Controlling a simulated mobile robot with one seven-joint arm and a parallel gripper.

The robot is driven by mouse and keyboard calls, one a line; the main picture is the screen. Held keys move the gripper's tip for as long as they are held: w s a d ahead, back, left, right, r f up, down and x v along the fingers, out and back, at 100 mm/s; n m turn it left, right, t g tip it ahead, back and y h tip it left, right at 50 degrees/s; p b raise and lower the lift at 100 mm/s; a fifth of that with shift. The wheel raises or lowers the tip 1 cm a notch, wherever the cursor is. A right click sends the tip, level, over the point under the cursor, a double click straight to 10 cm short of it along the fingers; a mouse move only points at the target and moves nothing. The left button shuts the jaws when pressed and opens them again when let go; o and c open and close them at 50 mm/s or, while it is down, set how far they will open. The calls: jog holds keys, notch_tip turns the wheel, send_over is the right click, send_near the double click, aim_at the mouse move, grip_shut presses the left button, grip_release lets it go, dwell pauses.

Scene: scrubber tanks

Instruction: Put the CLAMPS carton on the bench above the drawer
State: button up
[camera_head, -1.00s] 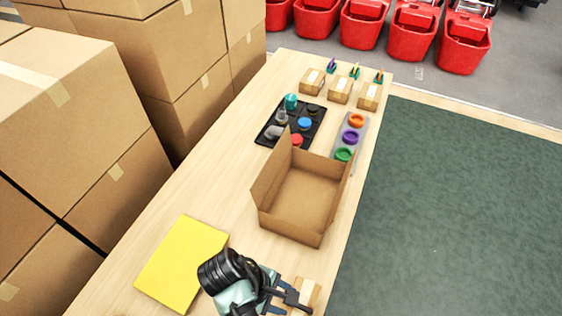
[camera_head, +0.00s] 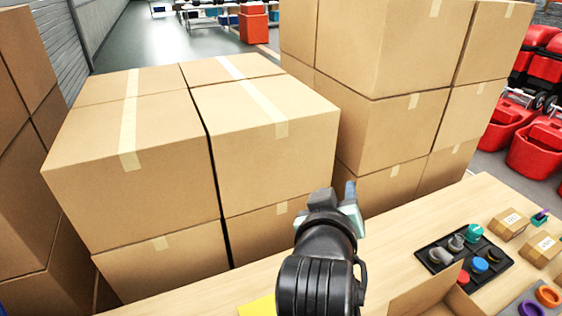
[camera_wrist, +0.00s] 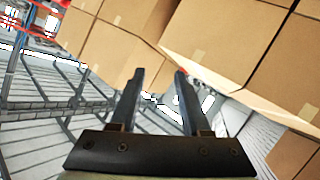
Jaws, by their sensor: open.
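My gripper (camera_head: 348,205) is raised over the bench (camera_head: 240,284) in the head view, pointing away towards the stacked boxes. In the wrist view its two dark fingers (camera_wrist: 160,78) are apart with nothing between them. Two small labelled cartons stand at the right of the bench, a nearer one (camera_head: 541,249) and a farther one (camera_head: 508,223). Their labels are too small to read, so I cannot tell whether either is the CLAMPS carton. No drawer shows in either view.
Big stacked boxes (camera_head: 265,130) stand behind the bench, close beyond my gripper. An open cardboard box (camera_head: 415,292), a black tray (camera_head: 440,266) with coloured parts, and a yellow sheet (camera_head: 257,307) lie on the bench. Red bins (camera_head: 536,145) stand at the right.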

jog(key=s+a+r+t+y, duration=0.1)
jog(key=a+r+t, duration=0.15)
jog(key=r, duration=0.65)
jog(key=s+a+r+t, duration=0.15)
jog(key=r+t, duration=0.25)
jog(key=r, duration=0.5)
jog(key=s+a+r+m+t+y, duration=0.1)
jog(key=s+a+r+t, duration=0.1)
jog(key=s+r, duration=0.4)
jog(key=s+a+r+t+y, duration=0.2)
jog(key=s+r+t, duration=0.3)
jog(key=r, duration=0.6)
jog(key=shift+s+a+r+m, duration=0.15)
jog(key=shift+s+a+m, duration=0.25)
jog(key=shift+s+a, duration=0.3)
jog(key=shift+w, duration=0.15)
notch_tip(320, 180, down, 3)
jog(key=b, duration=0.2)
jog(key=shift+a+b, duration=0.1)
jog(key=shift+b, duration=0.3)
jog(key=shift+a, duration=0.15)
